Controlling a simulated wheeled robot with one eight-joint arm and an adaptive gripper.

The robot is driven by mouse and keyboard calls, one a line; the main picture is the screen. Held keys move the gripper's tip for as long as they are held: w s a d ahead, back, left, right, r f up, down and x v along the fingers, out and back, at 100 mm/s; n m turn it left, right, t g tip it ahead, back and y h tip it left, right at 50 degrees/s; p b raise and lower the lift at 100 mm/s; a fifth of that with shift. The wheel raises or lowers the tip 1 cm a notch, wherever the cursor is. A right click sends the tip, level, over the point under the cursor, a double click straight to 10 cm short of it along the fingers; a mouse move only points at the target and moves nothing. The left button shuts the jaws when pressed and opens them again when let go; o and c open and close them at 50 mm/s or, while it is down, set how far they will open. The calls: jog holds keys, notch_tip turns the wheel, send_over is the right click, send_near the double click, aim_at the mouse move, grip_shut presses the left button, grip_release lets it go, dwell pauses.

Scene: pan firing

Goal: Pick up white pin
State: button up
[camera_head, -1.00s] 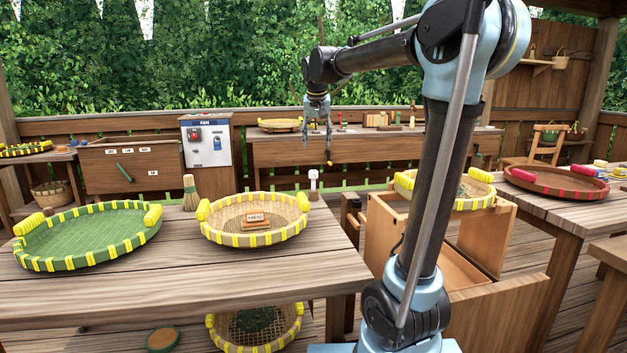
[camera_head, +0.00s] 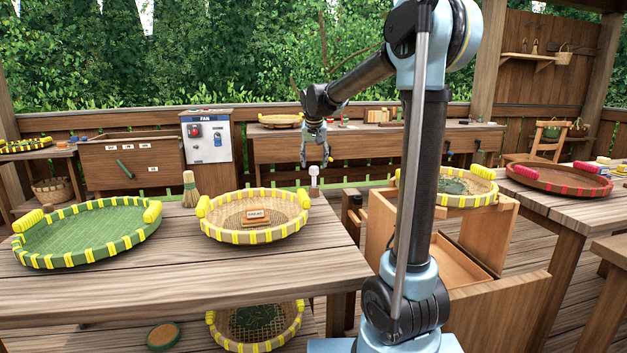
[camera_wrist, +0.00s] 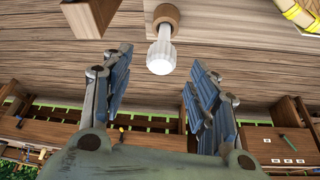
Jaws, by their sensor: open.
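The white pin (camera_head: 314,180) stands upright at the back right edge of the near wooden table, just right of the round tan basket. In the wrist view the white pin (camera_wrist: 160,58) has a rounded, ribbed white end and a brown round collar (camera_wrist: 166,16) at its other end. My gripper (camera_head: 316,160) is above the pin in the head view, its fingers pointing down. In the wrist view my gripper (camera_wrist: 160,75) is open and empty, with the white end lying between the lines of its two fingers, near the tips. I cannot tell any contact.
The tan basket (camera_head: 207,229) with a labelled block (camera_head: 256,216) is left of the pin. A brush (camera_head: 190,190) stands behind it, and a green tray (camera_head: 90,232) is farther left. A wooden box (camera_head: 380,225) stands to the right, beyond the table edge.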

aim_at(314, 167)
jog(key=shift+x, duration=2.65)
jog(key=shift+s, duration=0.15)
jog(key=c, duration=1.2)
